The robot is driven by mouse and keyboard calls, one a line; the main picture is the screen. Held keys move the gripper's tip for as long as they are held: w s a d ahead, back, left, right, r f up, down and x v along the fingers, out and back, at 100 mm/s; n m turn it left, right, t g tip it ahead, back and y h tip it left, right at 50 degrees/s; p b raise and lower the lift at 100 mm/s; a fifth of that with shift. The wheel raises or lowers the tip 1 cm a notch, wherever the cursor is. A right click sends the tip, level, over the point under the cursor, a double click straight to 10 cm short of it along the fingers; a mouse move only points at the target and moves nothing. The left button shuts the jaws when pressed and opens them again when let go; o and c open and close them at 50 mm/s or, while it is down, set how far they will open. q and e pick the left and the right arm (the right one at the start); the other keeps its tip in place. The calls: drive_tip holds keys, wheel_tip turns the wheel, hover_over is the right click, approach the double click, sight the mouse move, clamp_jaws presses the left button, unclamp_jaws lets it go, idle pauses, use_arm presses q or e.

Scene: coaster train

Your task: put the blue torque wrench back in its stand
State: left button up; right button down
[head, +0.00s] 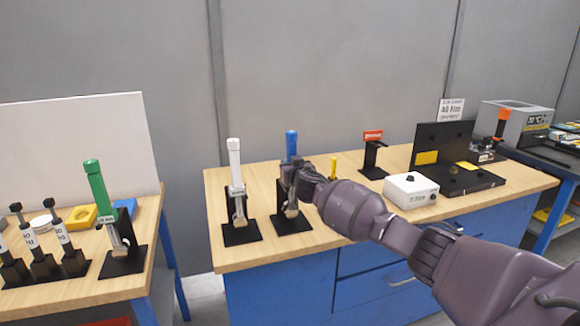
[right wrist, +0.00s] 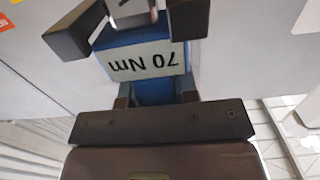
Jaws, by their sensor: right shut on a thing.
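The blue torque wrench (head: 291,142) stands roughly upright at its black stand (head: 291,224) on the wooden-topped bench. Its blue handle top shows above my right gripper (head: 293,180), and its lower end shows just above the stand's base. My right gripper is shut on the wrench. In the right wrist view, the blue wrench body (right wrist: 152,88) with a "70 Nm" label sits between the fingers. The gripper hides most of the wrench and the stand's upper part, so I cannot tell whether it is fully seated. My left gripper is out of view.
A white-handled wrench (head: 234,165) stands in its stand just left. A yellow-handled tool (head: 333,167), white box (head: 411,190) and black fixture (head: 470,180) are to the right. A green wrench (head: 95,185) stands on the left bench (head: 80,290). The bench front (head: 225,255) is clear.

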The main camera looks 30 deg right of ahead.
drive_tip(key=shift+f+b, duration=0.2)
drive_tip(key=shift+b, duration=0.1)
idle(0.4)
drive_tip(key=c, duration=0.8)
unclamp_jaws()
drive_tip(key=shift+s+f, duration=0.1)
drive_tip(key=shift+f, duration=0.2)
drive_tip(key=p+v, duration=0.1)
drive_tip(key=v, duration=0.9)
drive_tip(key=shift+s+r, duration=0.15)
drive_tip(key=shift+s, duration=0.2)
